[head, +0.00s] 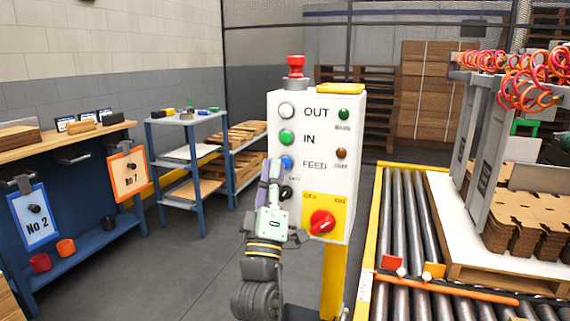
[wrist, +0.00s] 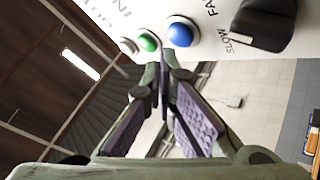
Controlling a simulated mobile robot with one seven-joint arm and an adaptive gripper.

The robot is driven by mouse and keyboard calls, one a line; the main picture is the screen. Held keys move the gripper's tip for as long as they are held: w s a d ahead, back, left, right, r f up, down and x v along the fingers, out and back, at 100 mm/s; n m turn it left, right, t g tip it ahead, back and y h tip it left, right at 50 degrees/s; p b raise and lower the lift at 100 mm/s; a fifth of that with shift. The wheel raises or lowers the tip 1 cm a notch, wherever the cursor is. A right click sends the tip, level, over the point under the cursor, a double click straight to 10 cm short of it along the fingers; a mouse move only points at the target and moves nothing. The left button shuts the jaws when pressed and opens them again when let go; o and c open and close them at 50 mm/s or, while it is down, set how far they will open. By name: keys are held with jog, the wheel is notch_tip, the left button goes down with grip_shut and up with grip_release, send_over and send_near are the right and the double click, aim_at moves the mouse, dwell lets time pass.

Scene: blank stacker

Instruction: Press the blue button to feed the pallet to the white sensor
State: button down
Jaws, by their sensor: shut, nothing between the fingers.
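The blue button (head: 286,162) sits on the white control box (head: 330,125), beside the word FEED and below the green IN button (head: 287,137). In the wrist view the blue button (wrist: 180,33) is just beyond my fingertips. My gripper (head: 273,168) is shut and empty, close in front of the box; it also shows in the wrist view (wrist: 164,75). I cannot tell whether it touches the box. The pallet (head: 500,282), with a white top and brown cardboard stacks, is on the rollers at right. Small white parts (head: 401,271) sit at the roller edge; I cannot tell which is the sensor.
A black speed knob (wrist: 265,20) is near the blue button. The roller conveyor (head: 408,225) lies right of the box. Open floor lies left.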

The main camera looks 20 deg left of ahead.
jog(key=shift+w, duration=0.1)
jog(key=shift+w, duration=0.3)
jog(key=shift+w, duration=0.45)
dwell(0.7)
jog(key=shift+s, duration=0.85)
jog(key=shift+s+b, duration=0.5)
jog(key=shift+s, duration=2)
